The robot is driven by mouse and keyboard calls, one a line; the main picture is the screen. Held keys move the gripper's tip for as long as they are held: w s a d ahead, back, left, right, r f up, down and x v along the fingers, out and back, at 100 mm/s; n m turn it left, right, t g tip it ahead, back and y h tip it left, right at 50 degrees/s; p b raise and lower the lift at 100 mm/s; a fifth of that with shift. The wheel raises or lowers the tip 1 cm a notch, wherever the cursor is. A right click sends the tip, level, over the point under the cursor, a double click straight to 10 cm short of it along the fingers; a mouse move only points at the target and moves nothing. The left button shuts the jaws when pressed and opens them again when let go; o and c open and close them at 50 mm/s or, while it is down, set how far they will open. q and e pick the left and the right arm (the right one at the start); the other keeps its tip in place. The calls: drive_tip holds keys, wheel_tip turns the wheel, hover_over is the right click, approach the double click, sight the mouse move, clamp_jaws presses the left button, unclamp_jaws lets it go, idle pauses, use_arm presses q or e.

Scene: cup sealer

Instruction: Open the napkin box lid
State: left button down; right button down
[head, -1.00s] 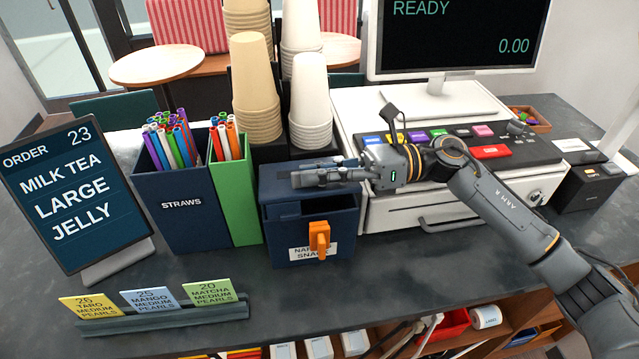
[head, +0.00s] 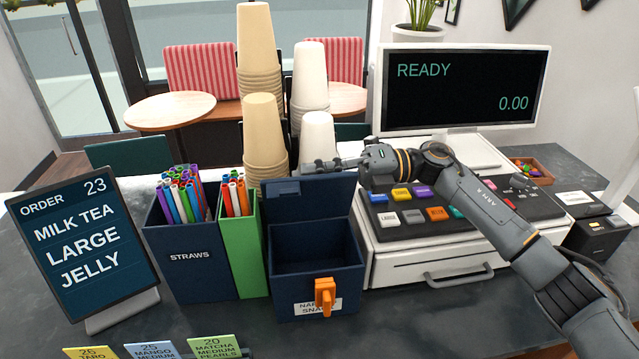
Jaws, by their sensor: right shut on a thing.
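The dark blue napkin box (head: 343,278) stands on the counter, with a partly hidden white label and an orange handle (head: 324,296) on its front. Its lid (head: 308,222) stands upright at the back, so the box is open from above and its inside looks dark and empty. My right gripper (head: 318,167) is at the top edge of the lid, its arm coming from the right. Its fingers are shut on the lid's edge; the exact contact is small and hard to see. My left gripper is out of view.
Left of the box stand a green holder (head: 253,250) and a blue straws box (head: 190,262), both with straws. Stacked cups (head: 264,130) stand close behind the lid. The cash register (head: 425,267) is close on the right. An order screen (head: 85,245) stands at the left.

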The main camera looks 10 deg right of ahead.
drive_tip(key=shift+w+f+m, duration=0.2)
drive_tip(key=shift+w+m, duration=0.95)
drive_tip(key=shift+w+f+m, duration=0.15)
drive_tip(key=shift+w+m, duration=0.95)
drive_tip(key=shift+m, duration=0.05)
drive_tip(key=c, duration=1.4)
unclamp_jaws()
drive_tip(key=shift+c, duration=0.2)
drive_tip(key=shift+d, duration=0.15)
drive_tip(key=d, duration=1.1)
drive_tip(key=shift+d, duration=0.4)
